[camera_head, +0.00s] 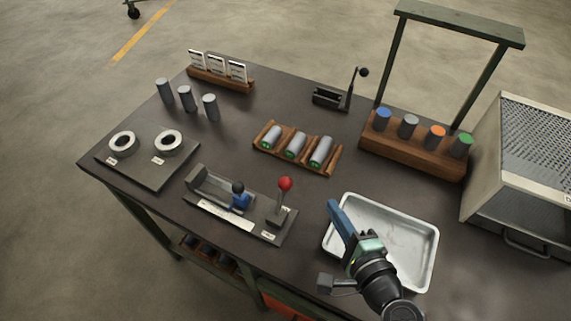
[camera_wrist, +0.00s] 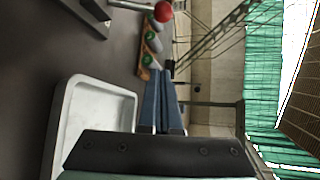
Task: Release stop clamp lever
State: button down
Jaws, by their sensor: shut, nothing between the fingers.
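A fixture (camera_head: 215,211) with a trough and a labelled base lies at the front middle of the bench. A lever with a red ball (camera_head: 285,184) stands upright at its right end, and a small blue part with a dark knob (camera_head: 239,196) sits at its middle. The red ball also shows at the top of the wrist view (camera_wrist: 163,11). I cannot tell from the labels which part is the stop clamp lever. My gripper (camera_head: 333,206) is shut and empty, with its blue fingers together over the left side of the metal tray, right of the red-ball lever and apart from it.
The metal tray (camera_head: 432,245) lies below my gripper. A wooden rack (camera_head: 262,143) with several green-ended cylinders stands behind the fixture. A black-knobbed lever device (camera_head: 330,97) is at the back. A mesh-sided box (camera_head: 487,155) stands at the right. Bare bench separates fixture and tray.

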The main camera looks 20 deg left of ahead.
aim_at(282, 198)
jog(key=shift+s+f, duration=0.1)
jog(key=shift+f, duration=0.05)
jog(key=x, duration=1)
jog(key=shift+a+p, duration=0.15)
jog(key=shift+p, duration=0.15)
jog(key=s, duration=0.1)
jog(key=s+a+r+p, duration=0.1)
jog(key=s+a+p, duration=0.1)
jog(key=shift+s+r, duration=0.1)
jog(key=shift+r, duration=0.15)
jog(key=shift+b, duration=0.4)
